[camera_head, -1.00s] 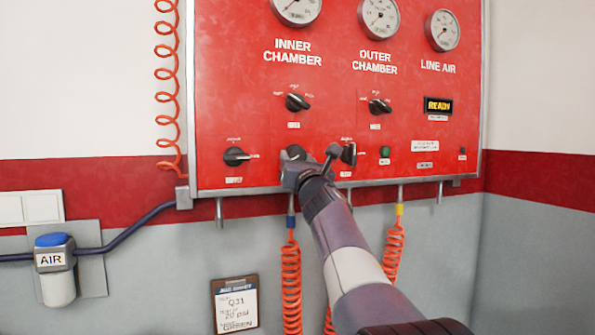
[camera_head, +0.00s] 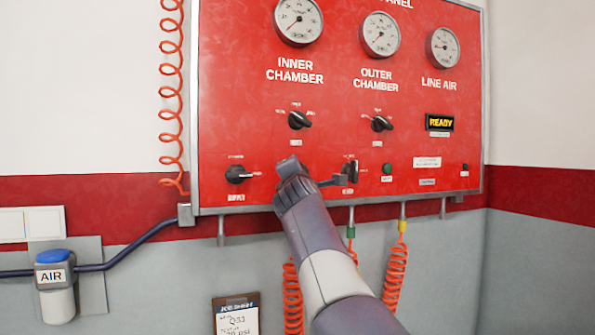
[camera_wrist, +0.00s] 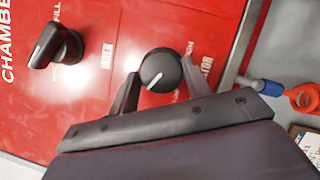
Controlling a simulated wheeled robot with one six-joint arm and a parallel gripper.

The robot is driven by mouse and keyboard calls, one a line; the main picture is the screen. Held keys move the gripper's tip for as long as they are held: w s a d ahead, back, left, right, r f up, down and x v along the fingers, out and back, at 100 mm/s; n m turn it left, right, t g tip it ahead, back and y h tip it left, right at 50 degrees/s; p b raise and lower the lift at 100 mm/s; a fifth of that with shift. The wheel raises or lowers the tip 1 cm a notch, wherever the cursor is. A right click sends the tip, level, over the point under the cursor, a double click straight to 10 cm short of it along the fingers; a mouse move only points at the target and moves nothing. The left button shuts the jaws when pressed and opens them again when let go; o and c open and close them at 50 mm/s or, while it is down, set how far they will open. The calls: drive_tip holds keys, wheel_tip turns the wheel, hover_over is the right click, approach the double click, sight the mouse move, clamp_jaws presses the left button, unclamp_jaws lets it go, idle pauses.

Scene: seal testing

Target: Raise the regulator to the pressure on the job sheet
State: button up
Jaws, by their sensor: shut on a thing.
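The round black regulator knob (camera_wrist: 160,70) sits on the red panel (camera_head: 225,110), with a white pointer line on its face. In the wrist view my gripper (camera_wrist: 160,80) has one finger on each side of the knob and is shut on it. In the head view my gripper (camera_head: 298,172) is against the lower panel and hides the knob. The job sheet (camera_head: 237,316) hangs on a clipboard below the panel, cut off by the frame edge; its writing is hard to read. The line air gauge (camera_head: 443,47) is at upper right; its reading is too small to tell.
The inner chamber gauge (camera_head: 298,20) and outer chamber gauge (camera_head: 381,34) are above selector knobs. A black knob (camera_head: 350,171) is close right of my gripper; another (camera_head: 238,174) is to the left. Orange coiled hoses (camera_head: 396,272) hang below. The display (camera_head: 438,123) reads READY.

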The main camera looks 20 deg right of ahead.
drive_tip(key=shift+w+m+g+p, duration=0.1)
drive_tip(key=shift+m+g+p, duration=0.4)
drive_tip(key=shift+m+p, duration=0.45)
drive_tip(key=shift+f+m, duration=0.1)
drive_tip(key=shift+m, duration=0.25)
drive_tip(key=shift+d+f, duration=0.1)
drive_tip(key=shift+f, duration=0.1)
drive_tip(key=o, duration=0.9)
drive_tip(key=shift+r, duration=0.25)
drive_tip(key=b+v, duration=0.4)
drive_tip(key=v, duration=0.7)
